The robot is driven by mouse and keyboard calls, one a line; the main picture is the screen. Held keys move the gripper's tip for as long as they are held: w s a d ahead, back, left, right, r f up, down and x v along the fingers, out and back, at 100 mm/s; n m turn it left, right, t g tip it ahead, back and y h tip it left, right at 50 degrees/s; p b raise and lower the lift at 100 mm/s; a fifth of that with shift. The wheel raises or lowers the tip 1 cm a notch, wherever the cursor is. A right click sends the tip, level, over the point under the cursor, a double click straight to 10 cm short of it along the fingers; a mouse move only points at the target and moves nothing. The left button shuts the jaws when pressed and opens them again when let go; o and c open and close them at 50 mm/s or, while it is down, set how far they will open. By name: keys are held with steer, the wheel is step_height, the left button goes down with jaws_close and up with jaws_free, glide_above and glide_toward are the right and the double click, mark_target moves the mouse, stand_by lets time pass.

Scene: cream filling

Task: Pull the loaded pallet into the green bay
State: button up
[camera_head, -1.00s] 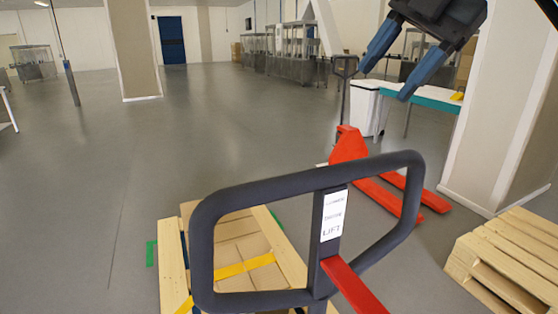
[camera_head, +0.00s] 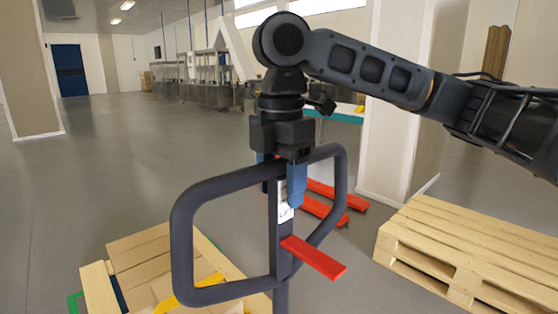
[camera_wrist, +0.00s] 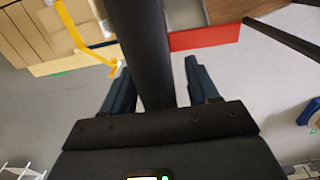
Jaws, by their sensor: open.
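The loaded pallet (camera_head: 98,288) stands at the lower left in the head view, with cardboard boxes (camera_head: 140,247) and yellow strapping on it. It also shows at the top left in the wrist view (camera_wrist: 75,62). A dark loop handle (camera_head: 182,240) with a red lever (camera_head: 315,257) and a white label rises in front of the load. My gripper (camera_head: 280,182) points down at the handle's upper bar, open. In the wrist view a dark handle bar (camera_wrist: 140,40) passes between my open fingers (camera_wrist: 158,72). Contact cannot be told. A green floor marking (camera_head: 74,301) shows beside the pallet.
Stacked empty wooden pallets (camera_head: 470,245) stand close on the right. A second red pallet truck's forks (camera_head: 325,208) lie behind the handle, near a pale pillar (camera_head: 395,110). Open grey floor (camera_head: 90,180) stretches to the left and back.

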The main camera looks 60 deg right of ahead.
steer(key=shift+f, duration=0.6)
jaws_close()
stand_by(1.0)
stand_by(0.6)
stand_by(0.6)
stand_by(0.6)
